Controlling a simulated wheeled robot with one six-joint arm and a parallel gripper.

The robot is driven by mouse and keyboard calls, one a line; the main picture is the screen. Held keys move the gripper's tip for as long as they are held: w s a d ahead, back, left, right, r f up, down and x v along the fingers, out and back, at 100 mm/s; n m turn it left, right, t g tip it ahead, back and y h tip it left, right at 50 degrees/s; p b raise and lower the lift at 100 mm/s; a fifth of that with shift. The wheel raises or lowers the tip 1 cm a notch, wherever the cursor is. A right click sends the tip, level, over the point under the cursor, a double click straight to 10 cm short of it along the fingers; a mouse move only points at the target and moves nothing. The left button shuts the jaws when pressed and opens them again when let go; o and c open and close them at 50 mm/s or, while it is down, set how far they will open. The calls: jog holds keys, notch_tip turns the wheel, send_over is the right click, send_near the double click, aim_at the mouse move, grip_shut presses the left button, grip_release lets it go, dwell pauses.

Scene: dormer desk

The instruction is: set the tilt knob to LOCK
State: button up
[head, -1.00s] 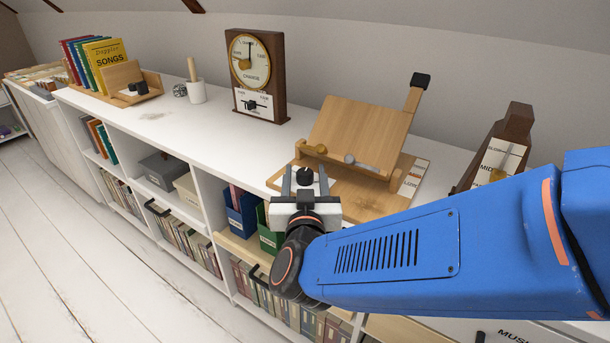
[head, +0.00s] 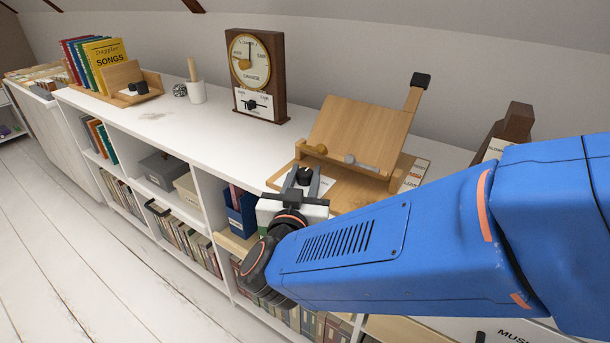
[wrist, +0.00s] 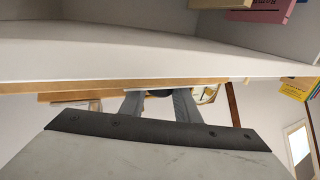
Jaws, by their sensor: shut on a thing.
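The tilt knob (head: 304,175) is a small black knob at the front left of the wooden book stand (head: 352,135). My gripper (head: 303,179) is shut on the knob, one grey finger on each side. The fingers lean to the right in the head view. In the wrist view the two fingers of my gripper (wrist: 159,103) show with a sliver of dark knob (wrist: 160,93) between them. The marks around the knob, including LOCK, are hidden or too small to read, so its setting cannot be told.
A cup (head: 196,92) and a rack of books (head: 95,62) are further left. A dark wooden metronome-like block (head: 516,125) stands to the right, partly behind my arm.

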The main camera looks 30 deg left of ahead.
jog(key=m+h, duration=0.2)
jog(key=h, duration=0.2)
jog(key=m+h, duration=0.3)
jog(key=h, duration=0.1)
jog(key=shift+a+t+h, duration=0.15)
jog(key=shift+t+h, duration=0.15)
jog(key=shift+h, duration=0.1)
jog(key=m+g+h, duration=0.1)
jog(key=m+h, duration=0.2)
jog(key=h, duration=0.1)
jog(key=m+g+h, duration=0.2)
jog(key=m+h, duration=0.1)
jog(key=shift+g+h, duration=0.3)
jog(key=shift+h, duration=0.1)
jog(key=shift+m+h, duration=0.3)
jog(key=o, duration=1)
jog(key=shift+o, duration=0.2)
